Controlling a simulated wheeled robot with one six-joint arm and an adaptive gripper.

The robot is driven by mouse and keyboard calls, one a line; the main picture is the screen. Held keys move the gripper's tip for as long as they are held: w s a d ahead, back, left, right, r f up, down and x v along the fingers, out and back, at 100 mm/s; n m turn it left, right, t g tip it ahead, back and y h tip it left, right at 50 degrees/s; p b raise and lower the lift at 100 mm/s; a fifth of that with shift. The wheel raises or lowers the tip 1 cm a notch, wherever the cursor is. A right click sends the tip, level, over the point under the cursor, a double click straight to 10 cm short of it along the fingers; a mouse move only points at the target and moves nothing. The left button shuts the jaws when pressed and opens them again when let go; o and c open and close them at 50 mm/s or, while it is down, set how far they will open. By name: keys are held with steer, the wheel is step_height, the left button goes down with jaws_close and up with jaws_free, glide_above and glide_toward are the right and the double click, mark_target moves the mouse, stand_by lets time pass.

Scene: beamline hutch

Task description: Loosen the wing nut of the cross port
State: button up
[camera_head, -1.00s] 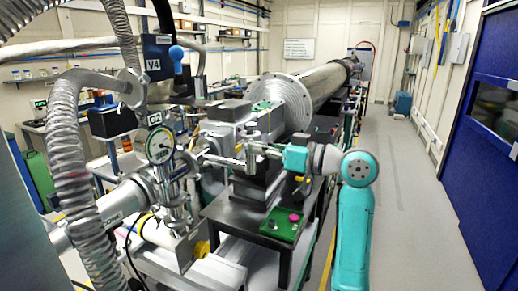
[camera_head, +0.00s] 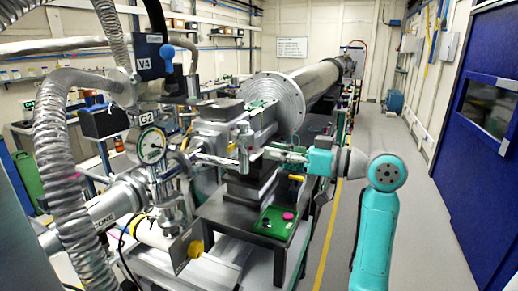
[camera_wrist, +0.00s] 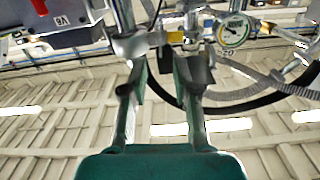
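The metal cross port (camera_head: 170,195) stands on the left half of the head view, below the round gauge (camera_head: 151,146) tagged G2. The gauge also shows at the top right of the wrist view (camera_wrist: 233,30). I cannot make out the wing nut clearly; it is too small among the metal fittings. My gripper (camera_head: 252,153) points left toward the cross port, to its right. In the wrist view its two fingers (camera_wrist: 160,75) stand well apart, with nothing visibly gripped. Pipework shows beyond the fingertips.
A corrugated hose (camera_head: 60,160) hangs at the left, with a V4 valve box (camera_head: 153,62) above. A flanged beam pipe (camera_head: 280,105) runs backward. The floor (camera_head: 400,180) at the right is clear.

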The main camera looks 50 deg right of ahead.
steer(key=shift+v, duration=2.7)
steer(key=w+a+f+m+h, duration=0.2)
steer(key=a+f+m, duration=0.1)
steer(key=f, duration=0.5)
steer(key=w+a+f+m+t+h, duration=0.1)
steer(key=w+a+f+m+h, duration=0.15)
steer(key=f, duration=0.65)
steer(key=w+a+f+m+h, duration=0.15)
steer(key=a+f+m, duration=0.25)
steer(key=f, duration=0.4)
steer(key=s+a+f+g+h, duration=0.2)
steer(key=s+a+f, duration=0.7)
steer(key=f, duration=0.4)
steer(key=s+a+n+y, duration=0.1)
steer(key=s+a+n, duration=0.2)
steer(key=s, duration=0.9)
steer(key=s+a+f+n+g, duration=0.1)
steer(key=s+a+n, duration=0.2)
steer(key=s+a, duration=0.4)
steer(key=s, duration=0.6)
steer(key=shift+f+y, duration=0.35)
steer(key=shift+y, duration=0.05)
steer(key=shift+o, duration=0.3)
steer(key=shift+w+n, duration=0.1)
steer(key=shift+n, duration=0.15)
